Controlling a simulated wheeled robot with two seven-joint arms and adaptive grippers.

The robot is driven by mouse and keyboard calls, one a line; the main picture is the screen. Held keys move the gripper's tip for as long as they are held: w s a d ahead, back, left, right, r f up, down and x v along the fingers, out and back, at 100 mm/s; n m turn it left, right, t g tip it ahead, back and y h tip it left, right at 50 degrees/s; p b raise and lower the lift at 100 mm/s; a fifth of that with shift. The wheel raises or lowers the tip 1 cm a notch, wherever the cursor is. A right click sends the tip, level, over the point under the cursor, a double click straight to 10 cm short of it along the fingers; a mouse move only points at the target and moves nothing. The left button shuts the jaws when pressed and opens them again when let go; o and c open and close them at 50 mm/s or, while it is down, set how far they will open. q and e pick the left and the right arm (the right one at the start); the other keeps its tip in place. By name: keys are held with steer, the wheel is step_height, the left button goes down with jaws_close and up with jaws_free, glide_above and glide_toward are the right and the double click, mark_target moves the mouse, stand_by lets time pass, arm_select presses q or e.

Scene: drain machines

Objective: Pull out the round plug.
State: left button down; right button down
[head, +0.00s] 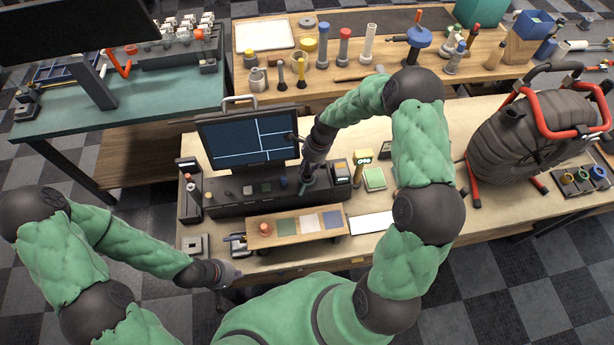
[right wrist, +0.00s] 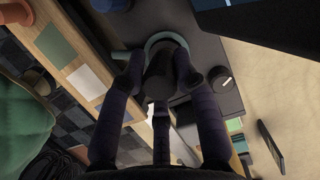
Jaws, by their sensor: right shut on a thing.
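My right gripper (head: 308,182) is over the dark console (head: 235,201) below the monitor, near its right part. In the right wrist view its fingers (right wrist: 164,80) are closed around a dark round piece, the round plug (right wrist: 160,68). A pale teal ring (right wrist: 165,37) with a short tab shows just behind the plug. I cannot tell whether the plug is still seated, and the fingers hide its sides. My left gripper (head: 230,275) hangs low by the bench's front edge, apart from the console; its jaws are too small to read.
A monitor (head: 248,138) stands behind the console. A wooden board (head: 275,242) with an orange peg (head: 265,228) and coloured squares lies in front. A yellow-topped device (head: 362,168) stands to the right. A large grey ribbed drum with red frame (head: 535,130) fills the bench's right.

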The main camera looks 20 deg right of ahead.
steer(key=shift+s+r+p, duration=0.15)
steer(key=shift+r+p, duration=0.65)
steer(key=shift+r, duration=0.5)
